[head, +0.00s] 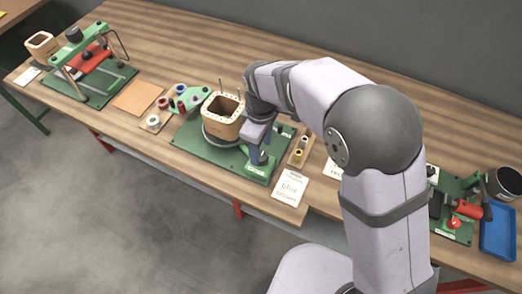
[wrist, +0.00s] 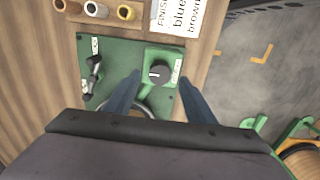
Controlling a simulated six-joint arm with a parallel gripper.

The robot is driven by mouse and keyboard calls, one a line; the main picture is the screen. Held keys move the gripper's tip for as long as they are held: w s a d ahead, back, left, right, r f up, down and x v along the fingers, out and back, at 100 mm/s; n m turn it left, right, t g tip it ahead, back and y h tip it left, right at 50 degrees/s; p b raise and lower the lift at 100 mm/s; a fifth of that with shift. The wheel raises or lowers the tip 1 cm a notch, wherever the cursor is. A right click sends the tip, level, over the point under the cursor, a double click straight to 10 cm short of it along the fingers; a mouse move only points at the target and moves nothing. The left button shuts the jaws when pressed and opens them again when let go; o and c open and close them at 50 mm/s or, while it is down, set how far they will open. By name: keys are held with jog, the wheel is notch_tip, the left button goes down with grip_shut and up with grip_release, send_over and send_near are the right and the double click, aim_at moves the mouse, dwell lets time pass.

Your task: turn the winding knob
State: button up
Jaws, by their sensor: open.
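The winding knob (wrist: 158,72) is a dark round knob with a white pointer mark, on a green box on the green winder base (wrist: 122,57). My gripper (wrist: 160,77) is open, its two blue fingers on either side of the knob in the wrist view. I cannot tell whether the fingertips are level with the knob or above it. In the head view my gripper (head: 258,158) points down over the front right part of the winder base (head: 205,152), and hides the knob. A wooden coil former (head: 222,130) stands on the winder's turntable beside my gripper.
Thread spools (wrist: 97,9) sit in a holder beside the base, near a printed card (head: 290,188). A small black lever (wrist: 93,75) is on the base. Colored spools stand on a green rack (head: 195,94). A red-and-green press (head: 90,62) is at far left, a blue tray (head: 497,238) at far right.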

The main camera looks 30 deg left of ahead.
aim_at(261, 155)
jog(key=shift+f+p, duration=0.3)
jog(key=shift+f, duration=1.3)
jog(key=c, duration=1.1)
jog(key=shift+o, duration=0.3)
jog(key=shift+m, duration=0.4)
jog(key=m, duration=0.5)
jog(key=shift+p, duration=0.35)
jog(key=m, duration=0.6)
